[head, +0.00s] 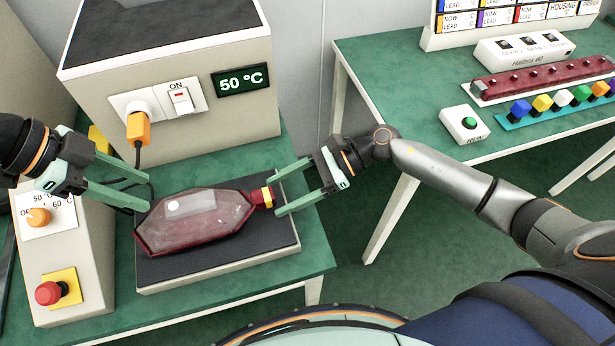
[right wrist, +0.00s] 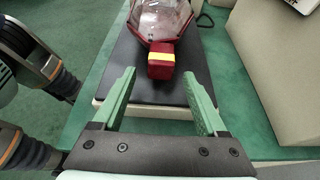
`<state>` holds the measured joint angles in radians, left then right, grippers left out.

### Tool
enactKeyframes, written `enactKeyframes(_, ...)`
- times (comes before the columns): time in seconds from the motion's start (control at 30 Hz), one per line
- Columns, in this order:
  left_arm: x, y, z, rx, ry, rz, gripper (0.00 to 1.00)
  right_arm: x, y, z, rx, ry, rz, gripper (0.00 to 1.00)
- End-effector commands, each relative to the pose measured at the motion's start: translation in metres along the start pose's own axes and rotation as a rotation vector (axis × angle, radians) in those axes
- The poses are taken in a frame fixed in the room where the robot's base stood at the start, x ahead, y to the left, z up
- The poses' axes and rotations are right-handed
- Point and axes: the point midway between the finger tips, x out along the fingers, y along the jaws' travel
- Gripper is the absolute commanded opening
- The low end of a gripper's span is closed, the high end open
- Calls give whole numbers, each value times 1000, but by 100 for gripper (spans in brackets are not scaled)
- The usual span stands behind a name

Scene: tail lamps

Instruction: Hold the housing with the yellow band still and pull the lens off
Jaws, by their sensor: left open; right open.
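The tail lamp lies on a dark pad (head: 270,237). Its lens (head: 195,232) is a clear, reddish six-sided cover, and its dark red housing (head: 259,198) carries a yellow band (head: 267,196) at the right end. The right wrist view shows the band (right wrist: 161,57) and the lens (right wrist: 160,18). My right gripper (head: 277,192) is open, its fingers on either side of the housing's banded end, with gaps visible in the right wrist view (right wrist: 165,85). My left gripper (head: 148,192) is open near the lens's left end; whether it touches cannot be told.
A heater box (head: 180,80) with a 50 °C display stands behind the pad. A control box with an orange knob (head: 38,216) and a red button (head: 48,293) stands left. A second table (head: 400,75) at right holds colored blocks (head: 541,103) and a green RUN button (head: 469,123).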

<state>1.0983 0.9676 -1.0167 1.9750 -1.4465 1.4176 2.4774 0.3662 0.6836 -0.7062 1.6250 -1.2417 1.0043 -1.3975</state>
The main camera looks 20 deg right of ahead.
Motion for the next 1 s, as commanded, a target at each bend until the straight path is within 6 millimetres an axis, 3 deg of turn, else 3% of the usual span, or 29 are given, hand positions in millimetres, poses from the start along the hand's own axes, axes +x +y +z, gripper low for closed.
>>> enactKeyframes(0.23, 0, 0, 0, 0, 0, 0, 50, 28, 0, 0, 0, -1, -1, 75)
enactKeyframes(0.6, 0, 0, 0, 0, 0, 0, 50, 32, 0, 0, 1, 0, -1, 75)
enactKeyframes(1.0, 0, 0, 0, 0, 0, 0, 50, 32, 0, 0, 1, 0, -1, 30)
